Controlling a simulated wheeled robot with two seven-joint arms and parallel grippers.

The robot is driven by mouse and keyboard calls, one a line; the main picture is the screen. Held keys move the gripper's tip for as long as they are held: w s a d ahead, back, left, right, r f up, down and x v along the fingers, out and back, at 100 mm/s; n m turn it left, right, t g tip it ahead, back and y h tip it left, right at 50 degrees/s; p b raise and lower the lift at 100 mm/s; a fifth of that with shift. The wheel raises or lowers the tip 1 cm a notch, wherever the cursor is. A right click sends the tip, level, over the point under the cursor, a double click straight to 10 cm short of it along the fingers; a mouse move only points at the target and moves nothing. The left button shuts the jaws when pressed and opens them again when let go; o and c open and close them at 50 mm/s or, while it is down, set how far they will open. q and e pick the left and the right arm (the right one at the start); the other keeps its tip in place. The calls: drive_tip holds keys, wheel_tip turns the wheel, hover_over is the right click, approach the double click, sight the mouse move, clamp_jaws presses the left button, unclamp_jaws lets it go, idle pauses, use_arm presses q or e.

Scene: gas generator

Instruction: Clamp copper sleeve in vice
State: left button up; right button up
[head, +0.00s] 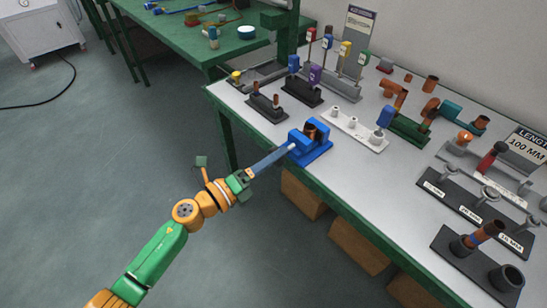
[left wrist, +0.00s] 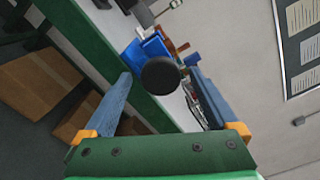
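The blue vice (head: 318,151) stands at the near edge of the white-topped bench. A copper sleeve (head: 315,130) sits between its jaws; I cannot tell whether it is gripped. My left gripper (head: 291,147) reaches up to the vice's near end, its long blue fingers overlapping in the head view. In the left wrist view, the fingers (left wrist: 158,72) are apart on either side of a round black knob (left wrist: 160,73), with gaps showing beside it. The blue vice (left wrist: 152,47) shows behind the knob. My right gripper is not in view.
Behind the vice stand a white pegged holder (head: 356,131), a dark stand (head: 266,108) and several coloured-handled tools. Copper pipe pieces (head: 400,98) and black length gauges (head: 468,207) lie to the right. Cardboard boxes (head: 302,192) are under the bench.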

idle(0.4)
use_arm(q)
drive_tip(key=n+p, duration=0.2)
drive_tip(key=n, duration=0.3)
drive_tip(key=shift+n+p, duration=0.3)
drive_tip(key=c, duration=1.4)
